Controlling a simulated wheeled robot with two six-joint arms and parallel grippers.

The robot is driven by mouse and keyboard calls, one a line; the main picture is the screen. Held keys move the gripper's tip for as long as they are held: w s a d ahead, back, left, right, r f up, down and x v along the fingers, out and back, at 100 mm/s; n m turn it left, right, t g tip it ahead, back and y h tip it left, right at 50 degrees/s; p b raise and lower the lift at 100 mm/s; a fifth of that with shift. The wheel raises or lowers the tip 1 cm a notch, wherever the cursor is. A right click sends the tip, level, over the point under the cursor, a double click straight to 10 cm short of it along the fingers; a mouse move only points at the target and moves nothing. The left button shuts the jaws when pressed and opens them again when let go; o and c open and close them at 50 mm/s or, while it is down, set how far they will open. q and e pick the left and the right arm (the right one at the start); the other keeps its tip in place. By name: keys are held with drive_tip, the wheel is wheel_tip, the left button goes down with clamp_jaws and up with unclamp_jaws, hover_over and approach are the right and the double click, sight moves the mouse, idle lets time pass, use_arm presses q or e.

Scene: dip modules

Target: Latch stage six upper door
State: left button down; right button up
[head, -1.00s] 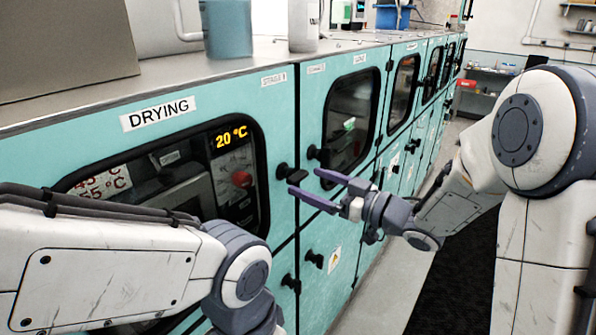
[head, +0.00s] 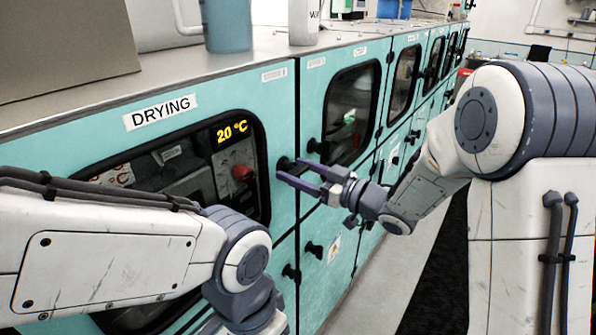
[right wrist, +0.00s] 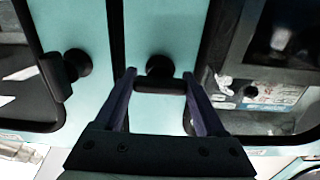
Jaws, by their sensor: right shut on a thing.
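The teal upper door marked DRYING (head: 188,97) has a dark window and looks closed against the cabinet front. Its black latch handle (head: 284,164) sits at the door's right edge. My right gripper (head: 291,171) reaches it from the right with purple fingers. In the right wrist view, the fingers stand on either side of the black latch handle (right wrist: 160,86), whose bar lies crosswise between them, below its round base. The gripper is shut on this handle. My left arm crosses the lower left of the head view; its fingers are out of frame.
A neighbouring upper door's black latch (head: 314,146) is close beside my right fingers; it also shows in the right wrist view (right wrist: 76,66). Lower latches (head: 290,273) sit below. A blue-grey container (head: 227,26) stands on the counter. The floor right of the cabinets is clear.

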drive_tip(key=m+p, duration=0.3)
drive_tip(key=m, duration=0.1)
drive_tip(key=shift+r+m, duration=0.15)
drive_tip(key=shift+m, duration=0.25)
drive_tip(key=m+p, duration=0.2)
drive_tip(key=m, duration=0.2)
drive_tip(key=shift+m+p, duration=0.3)
drive_tip(key=shift+p, duration=0.05)
drive_tip(key=m+p, duration=0.3)
drive_tip(key=m, duration=0.2)
drive_tip(key=shift+m+p, duration=1)
drive_tip(key=shift+m, duration=0.7)
drive_tip(key=o, duration=1.3)
